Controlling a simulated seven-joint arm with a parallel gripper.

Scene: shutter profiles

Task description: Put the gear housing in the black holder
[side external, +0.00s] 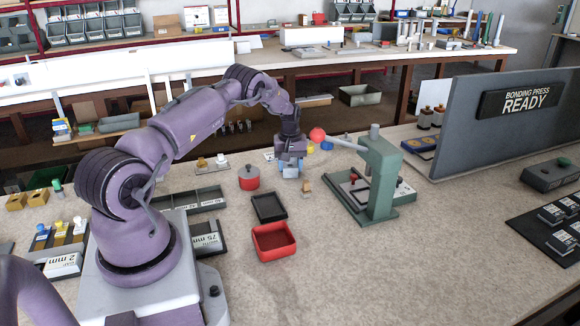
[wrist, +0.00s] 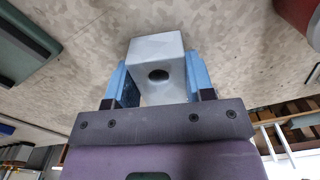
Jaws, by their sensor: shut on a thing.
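The gear housing (wrist: 156,52) is a pale grey block with a dark round hole, seen close in the wrist view. My gripper (side external: 290,170) is shut on it, with one blue finger on each side. In the side view the housing is small and mostly hidden by the fingers, low over the table; I cannot tell whether it touches the table. The black holder appears to be the shallow, empty-looking black tray (side external: 269,208), in front and to the left of my gripper.
A red open bin (side external: 273,243) stands in front of the black tray. A red lidded pot (side external: 249,178) is left of my gripper. A green press (side external: 378,180) with a red-knobbed lever stands to the right. A small tan piece (side external: 306,187) lies nearby.

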